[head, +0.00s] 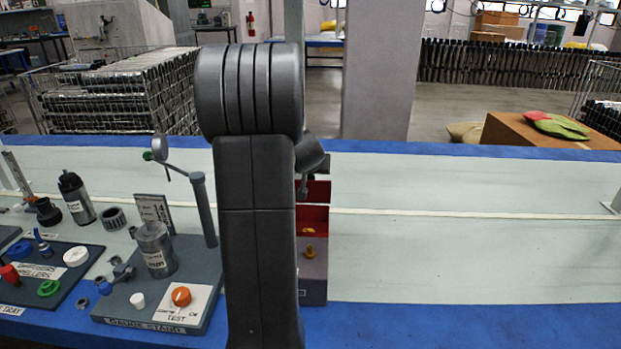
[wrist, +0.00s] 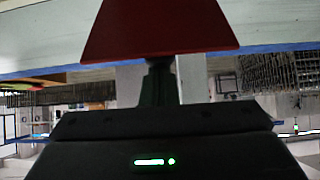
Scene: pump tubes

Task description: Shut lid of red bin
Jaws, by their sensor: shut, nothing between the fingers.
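The red bin (head: 312,220) stands on the bench just right of my arm, which hides its left part. Its red lid (head: 320,190) stands raised at the back, and the bin is open, with a small yellow-orange item inside. In the wrist view the red lid (wrist: 160,30) fills the top middle as a broad panel. My gripper (head: 304,190) is mostly hidden behind my arm in the head view, its tip in front of the lid. In the wrist view my gripper (wrist: 158,84) is shut and empty, close to the lid's edge; I cannot tell whether they touch.
Left of my arm is a grey gauge stand (head: 215,262) with a post, a grey canister (head: 156,250) and an orange knob (head: 181,296). A dark tray (head: 75,290) with coloured parts lies farther left. The bench (head: 460,250) right of the bin is clear.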

